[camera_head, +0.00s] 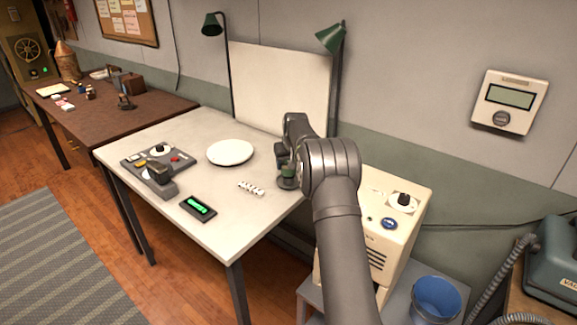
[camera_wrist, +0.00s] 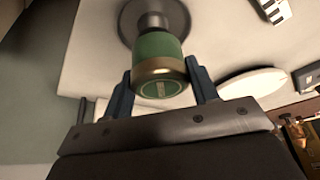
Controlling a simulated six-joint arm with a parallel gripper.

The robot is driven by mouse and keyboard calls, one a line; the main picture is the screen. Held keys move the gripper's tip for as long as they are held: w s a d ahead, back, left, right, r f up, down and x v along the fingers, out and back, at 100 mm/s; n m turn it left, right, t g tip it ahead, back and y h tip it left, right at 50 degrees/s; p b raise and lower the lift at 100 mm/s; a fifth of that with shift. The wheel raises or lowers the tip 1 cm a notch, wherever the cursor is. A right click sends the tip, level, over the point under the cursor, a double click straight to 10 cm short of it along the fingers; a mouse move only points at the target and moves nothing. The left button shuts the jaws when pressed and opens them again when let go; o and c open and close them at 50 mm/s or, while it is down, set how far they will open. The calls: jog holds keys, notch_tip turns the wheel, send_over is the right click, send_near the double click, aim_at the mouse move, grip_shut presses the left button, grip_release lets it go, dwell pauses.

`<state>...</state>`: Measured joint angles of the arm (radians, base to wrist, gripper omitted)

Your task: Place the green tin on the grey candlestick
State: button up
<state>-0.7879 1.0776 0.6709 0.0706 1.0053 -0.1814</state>
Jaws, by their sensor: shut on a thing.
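The green tin (camera_wrist: 158,50), with a brass-coloured rim and a green end facing the wrist camera, is between the two blue fingers of my gripper (camera_wrist: 159,70), which is shut on it. The grey candlestick (camera_wrist: 129,19) shows just beyond the tin in the wrist view, its round base on the white table and its stem lined up with the tin. In the head view the candlestick (camera_head: 287,184) stands near the table's right edge, directly under the tin (camera_head: 288,170). The tin appears upright at the candlestick's top; I cannot tell whether it bears the weight. My arm hides part of both.
A white plate (camera_head: 230,152), a white ridged strip (camera_head: 251,188), a black device with a green display (camera_head: 198,207) and a control panel (camera_head: 158,166) lie to the left on the table (camera_head: 225,234). A cream machine (camera_head: 408,222) stands right of the table. Two green lamps stand behind.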

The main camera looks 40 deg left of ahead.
jog(key=shift+f, duration=0.5)
jog(key=shift+f, duration=0.15)
jog(key=o, duration=1)
jog(key=v, duration=1.2)
jog(key=shift+r, duration=0.2)
